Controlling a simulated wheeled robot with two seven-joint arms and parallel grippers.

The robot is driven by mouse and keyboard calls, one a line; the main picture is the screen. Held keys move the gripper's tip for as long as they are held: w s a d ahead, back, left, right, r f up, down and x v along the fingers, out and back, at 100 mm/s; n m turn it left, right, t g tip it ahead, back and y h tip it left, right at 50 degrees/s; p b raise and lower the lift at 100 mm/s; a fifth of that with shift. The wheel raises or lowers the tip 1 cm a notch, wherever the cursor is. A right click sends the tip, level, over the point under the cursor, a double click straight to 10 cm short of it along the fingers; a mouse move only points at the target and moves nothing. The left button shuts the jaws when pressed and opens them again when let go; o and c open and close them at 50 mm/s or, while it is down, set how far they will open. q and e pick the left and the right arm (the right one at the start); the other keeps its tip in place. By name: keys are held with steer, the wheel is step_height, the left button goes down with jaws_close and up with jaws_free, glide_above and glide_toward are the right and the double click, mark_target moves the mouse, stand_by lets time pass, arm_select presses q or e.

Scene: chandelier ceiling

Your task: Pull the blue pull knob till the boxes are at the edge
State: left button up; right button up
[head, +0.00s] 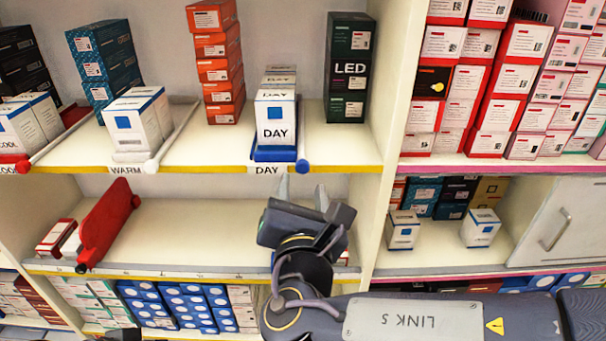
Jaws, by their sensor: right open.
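The blue pull knob (302,166) is at the front end of a rod, at the yellow edge of the upper shelf. Beside it, a row of white DAY boxes (275,121) stands behind a blue front piece (270,154) near the shelf edge. My right gripper (302,190) is open and empty, just below the knob and in front of the lower shelf. Its fingers point up and appear apart from the knob.
White-knobbed WARM boxes (136,118) stand to the left, and a dark LED box stack (348,70) to the right. A red divider (105,225) leans on the lower shelf. A shelf upright (400,80) stands right of the LED boxes.

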mark_target(303, 169)
steer(key=w, duration=0.5)
steer(key=shift+c, duration=0.2)
jaws_close()
